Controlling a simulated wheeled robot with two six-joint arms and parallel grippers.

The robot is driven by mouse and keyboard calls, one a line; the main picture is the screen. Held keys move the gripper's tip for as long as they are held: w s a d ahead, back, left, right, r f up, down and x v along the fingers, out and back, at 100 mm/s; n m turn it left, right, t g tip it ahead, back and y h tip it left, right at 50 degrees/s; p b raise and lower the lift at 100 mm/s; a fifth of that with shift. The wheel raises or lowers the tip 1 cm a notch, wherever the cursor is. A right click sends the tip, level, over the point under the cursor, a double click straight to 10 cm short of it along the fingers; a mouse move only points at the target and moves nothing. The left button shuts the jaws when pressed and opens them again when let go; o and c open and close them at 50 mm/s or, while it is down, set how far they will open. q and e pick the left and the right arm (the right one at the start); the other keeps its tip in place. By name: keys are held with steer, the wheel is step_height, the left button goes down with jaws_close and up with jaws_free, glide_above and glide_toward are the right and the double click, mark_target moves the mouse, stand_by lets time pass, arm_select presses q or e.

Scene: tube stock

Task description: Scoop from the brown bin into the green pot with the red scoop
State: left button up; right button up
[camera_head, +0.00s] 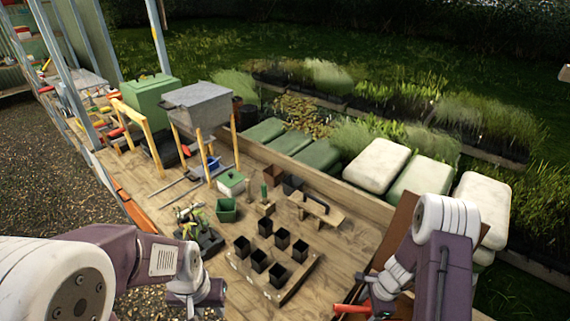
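The green pot (227,210) is a small open square pot on the wooden bench, left of centre. A brown upright panel (397,228), possibly part of the brown bin, stands at the right, largely hidden by my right arm. A red piece (350,309), possibly the red scoop's handle, shows at the bottom edge beside my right gripper (378,298). Whether that gripper is shut on it is unclear. My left gripper (192,306) is at the bottom edge, left of the black pots and in front of the green pot; its fingers cannot be made out.
Several black pots (259,261) stand on a wooden tray between my arms. A dark tray of seedlings (205,241) is near the green pot. A white box with a green lid (231,183), a wooden carrier (318,207) and a grey hopper (200,104) stand behind.

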mark_target(347, 306)
steer(key=w+a+n+b, duration=0.1)
steer(key=w+a+f+n+b, duration=0.1)
steer(key=w+b, duration=0.1)
steer(key=w+a+n+b, duration=0.1)
steer(key=w+b, duration=0.1)
steer(key=shift+w+f, duration=0.15)
steer(key=shift+f, duration=0.05)
steer(key=a+r+n+g+h+b, duration=0.1)
steer(key=a+r+n+g+b, duration=0.15)
steer(key=a+n+b, duration=0.65)
steer(key=s+d+n, duration=0.1)
steer(key=d+n, duration=0.1)
steer(key=s+d+r+n+p, duration=0.1)
steer(key=s+n, duration=0.1)
steer(key=s+d+r+n+p, duration=0.1)
steer(key=d+n, duration=0.1)
steer(key=shift+s+d+r+t+h, duration=0.1)
steer(key=shift+s+d+t+h, duration=0.2)
steer(key=shift+s+t+h, duration=0.1)
steer(key=shift+a, duration=0.1)
steer(key=shift+w, duration=0.1)
